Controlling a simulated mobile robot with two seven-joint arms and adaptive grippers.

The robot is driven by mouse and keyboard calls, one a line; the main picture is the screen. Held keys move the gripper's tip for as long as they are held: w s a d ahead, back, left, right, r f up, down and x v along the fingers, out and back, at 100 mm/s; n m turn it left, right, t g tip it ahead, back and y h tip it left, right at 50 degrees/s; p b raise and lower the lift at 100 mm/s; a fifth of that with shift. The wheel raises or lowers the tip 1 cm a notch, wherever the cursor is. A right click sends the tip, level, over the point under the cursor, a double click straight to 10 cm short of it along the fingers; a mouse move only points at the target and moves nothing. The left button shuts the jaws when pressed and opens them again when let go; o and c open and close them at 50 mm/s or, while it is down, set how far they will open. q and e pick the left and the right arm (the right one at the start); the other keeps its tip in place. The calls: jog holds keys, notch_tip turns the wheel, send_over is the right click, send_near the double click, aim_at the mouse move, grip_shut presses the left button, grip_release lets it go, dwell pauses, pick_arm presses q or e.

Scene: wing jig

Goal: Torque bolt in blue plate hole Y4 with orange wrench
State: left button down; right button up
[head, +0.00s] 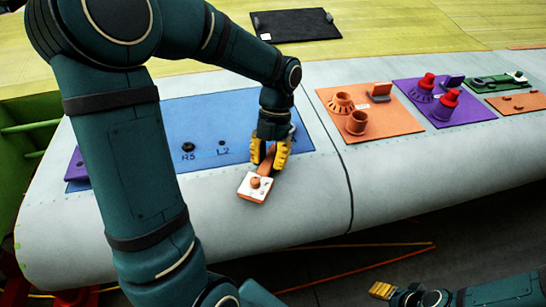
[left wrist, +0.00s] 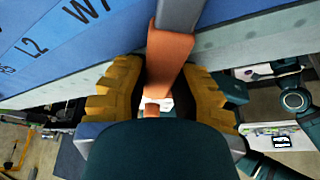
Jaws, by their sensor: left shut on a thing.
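My left gripper (head: 270,153) has yellow fingers and is shut on the orange wrench (head: 266,165), over the right front edge of the blue plate (head: 205,108). A white square piece with an orange knob (head: 255,187) shows at the wrench's near end. In the left wrist view the orange wrench (left wrist: 168,62) runs up between the yellow fingers (left wrist: 160,100) to a grey part. The blue plate (left wrist: 60,40) shows L2 and a partly cut label. Hole Y4 and its bolt are not visible. My right gripper (head: 381,290) is low at the right, its opening unclear.
The pale wing surface (head: 310,210) carries an orange plate (head: 395,125) with round fittings, and a purple plate (head: 435,112) with red-topped parts to its right. A black panel (head: 295,25) lies at the back. My left arm covers part of the blue plate.

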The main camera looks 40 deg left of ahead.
pick_arm(q)
jog(key=shift+s+a+r+m+p, duration=0.1)
jog(key=shift+a+m+p, duration=0.35)
jog(key=shift+a+m, duration=0.15)
jog(key=shift+s+a+m+y+p, duration=0.1)
jog(key=shift+a+m+y+p, duration=0.5)
jog(key=shift+p, duration=0.55)
jog(key=shift+a+p, duration=0.1)
jog(key=shift+p, duration=0.25)
jog(key=shift+a+m+p, duration=0.6)
jog(key=shift+p, duration=2.35)
